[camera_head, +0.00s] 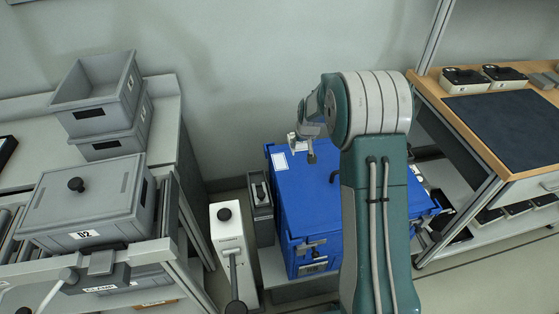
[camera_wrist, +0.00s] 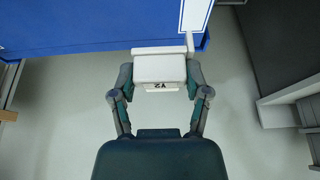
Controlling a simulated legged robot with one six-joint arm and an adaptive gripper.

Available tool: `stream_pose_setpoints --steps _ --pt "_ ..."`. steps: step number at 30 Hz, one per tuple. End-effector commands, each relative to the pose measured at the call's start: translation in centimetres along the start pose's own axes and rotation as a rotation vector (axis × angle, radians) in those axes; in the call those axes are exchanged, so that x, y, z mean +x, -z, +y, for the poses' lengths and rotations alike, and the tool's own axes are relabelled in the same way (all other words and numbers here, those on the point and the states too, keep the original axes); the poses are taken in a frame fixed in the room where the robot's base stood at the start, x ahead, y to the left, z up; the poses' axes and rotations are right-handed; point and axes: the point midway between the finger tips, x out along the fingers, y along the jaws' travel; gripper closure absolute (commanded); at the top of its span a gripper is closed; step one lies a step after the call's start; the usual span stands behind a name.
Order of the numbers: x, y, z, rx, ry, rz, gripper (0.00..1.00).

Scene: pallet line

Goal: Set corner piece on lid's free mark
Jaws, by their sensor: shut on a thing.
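My gripper (camera_wrist: 161,80) is shut on the white corner piece (camera_wrist: 160,66), marked Y2, with one finger on each side. In the wrist view the piece overlaps the edge of the blue lid (camera_wrist: 80,25), close to a white mark (camera_wrist: 196,13). The gap between piece and lid cannot be judged. In the head view the blue lid (camera_head: 310,200) tops a blue crate, with the white mark (camera_head: 279,161) at its far left corner. My gripper (camera_head: 306,146) is above that corner area. My arm hides part of the lid's right side.
A white post with a black knob (camera_head: 226,240) and a narrow grey bin (camera_head: 260,205) stand left of the crate. Grey boxes (camera_head: 95,200) fill the left bench. A wooden workbench (camera_head: 510,170) with a dark mat is at right. The wall is behind.

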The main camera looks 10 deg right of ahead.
Motion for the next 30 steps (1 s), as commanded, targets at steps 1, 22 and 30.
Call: stream_pose_setpoints --steps 1,22,30 --pt "0.7 0.3 -1.1 -0.005 0.002 0.0 0.85" --pt "9.5 -0.5 -6.3 0.001 0.0 -0.003 0.85" --pt "10.4 -0.8 -6.3 0.001 0.0 0.002 0.85"
